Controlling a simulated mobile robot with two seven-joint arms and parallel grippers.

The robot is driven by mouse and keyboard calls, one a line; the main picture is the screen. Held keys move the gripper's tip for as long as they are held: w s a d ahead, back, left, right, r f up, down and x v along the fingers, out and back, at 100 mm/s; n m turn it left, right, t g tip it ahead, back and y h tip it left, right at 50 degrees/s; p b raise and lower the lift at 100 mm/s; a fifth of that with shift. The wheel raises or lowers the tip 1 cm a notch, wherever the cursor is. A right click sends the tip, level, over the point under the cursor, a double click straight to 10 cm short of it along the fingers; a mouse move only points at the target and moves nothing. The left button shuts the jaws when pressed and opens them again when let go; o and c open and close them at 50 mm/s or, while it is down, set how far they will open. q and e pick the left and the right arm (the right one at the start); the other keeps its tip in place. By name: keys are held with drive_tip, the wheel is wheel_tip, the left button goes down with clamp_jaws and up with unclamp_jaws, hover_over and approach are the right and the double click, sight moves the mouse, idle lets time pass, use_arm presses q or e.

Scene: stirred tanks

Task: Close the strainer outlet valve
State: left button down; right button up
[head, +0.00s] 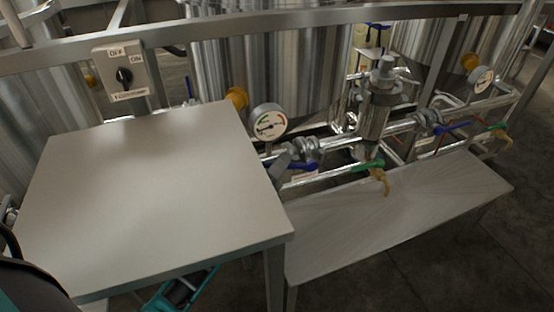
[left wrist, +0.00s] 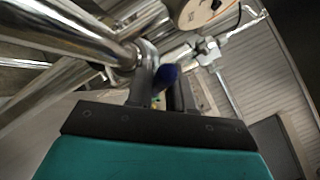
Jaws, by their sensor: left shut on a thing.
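A blue valve handle (head: 306,166) sits on the pipe just below the left pressure gauge. The upright metal strainer body (head: 374,115) stands to its right, and a second blue handle (head: 455,127) is on the pipe beyond it. I cannot read which one is labelled as the outlet. My left gripper (head: 284,162) is at the left blue handle, mostly hidden behind the table. In the left wrist view the blue handle (left wrist: 167,74) lies between the fingers of my left gripper (left wrist: 164,88), which is shut on it. My right gripper is not in view.
A pale table (head: 150,190) fills the left front and a low metal bench (head: 400,215) the right front. The left gauge (head: 268,122) is close above the gripped handle. A green handle (head: 367,166) is under the strainer. A switch box (head: 121,72) hangs at the upper left.

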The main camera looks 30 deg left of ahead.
use_arm(q)
drive_tip(key=c, duration=1.1)
unclamp_jaws()
drive_tip(key=shift+s, duration=0.25)
drive_tip(key=shift+s+a+f+p, duration=0.15)
drive_tip(key=shift+s+f+p, duration=0.1)
drive_tip(key=shift+s, duration=1.8)
drive_tip(key=shift+s+a+f+p, duration=0.1)
drive_tip(key=shift+s+f+p, duration=0.15)
drive_tip(key=shift+s, duration=1.8)
drive_tip(key=shift+s+a+f+p, duration=0.15)
drive_tip(key=shift+s+f, duration=0.15)
drive_tip(key=shift+s, duration=1.75)
